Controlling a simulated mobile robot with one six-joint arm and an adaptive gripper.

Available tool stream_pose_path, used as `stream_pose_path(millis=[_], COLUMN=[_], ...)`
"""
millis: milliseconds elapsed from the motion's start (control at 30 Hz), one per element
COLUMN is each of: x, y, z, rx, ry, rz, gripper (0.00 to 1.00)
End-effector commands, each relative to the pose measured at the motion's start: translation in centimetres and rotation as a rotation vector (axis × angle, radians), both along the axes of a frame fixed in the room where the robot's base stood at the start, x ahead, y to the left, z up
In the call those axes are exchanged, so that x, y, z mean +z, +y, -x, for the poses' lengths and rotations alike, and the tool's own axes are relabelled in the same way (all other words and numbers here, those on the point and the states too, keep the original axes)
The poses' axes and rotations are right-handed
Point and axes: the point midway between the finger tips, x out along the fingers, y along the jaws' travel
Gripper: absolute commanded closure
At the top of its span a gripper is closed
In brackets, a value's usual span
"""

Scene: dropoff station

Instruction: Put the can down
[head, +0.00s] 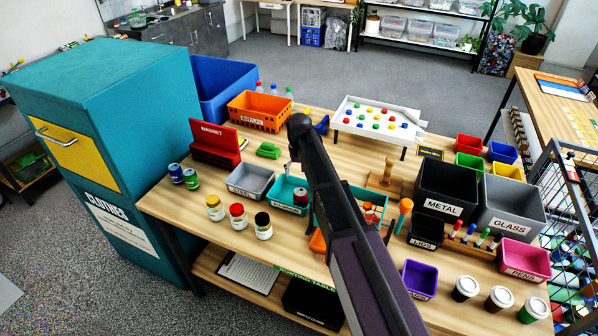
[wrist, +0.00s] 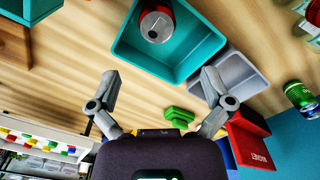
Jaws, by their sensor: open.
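A red can (wrist: 157,24) with a silver top stands inside a teal tray (wrist: 205,42) in the wrist view. In the head view the can (head: 300,197) is at the right side of the teal tray (head: 283,190), close to my arm. My gripper (wrist: 160,76) is open and empty, its two fingers spread wide on the near side of the tray, apart from the can. In the head view my arm hides most of the gripper.
A grey tray (head: 250,181) sits left of the teal tray. Two other cans (head: 176,173), several jars (head: 238,217), a red magnet box (head: 215,140) and a green block (head: 268,150) stand nearby. Black and grey bins (head: 445,190) are at right.

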Motion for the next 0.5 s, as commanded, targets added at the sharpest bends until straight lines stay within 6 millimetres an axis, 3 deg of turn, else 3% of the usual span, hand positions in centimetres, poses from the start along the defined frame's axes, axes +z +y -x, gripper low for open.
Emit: stream_pose_path(millis=[267,500], x=[0.0,0.0], y=[-1.6,-7.5], z=[1.3,6.3], rx=[-0.017,-0.085], ry=[0.000,0.000], rz=[0.000,0.000], gripper=[0.00,0.00])
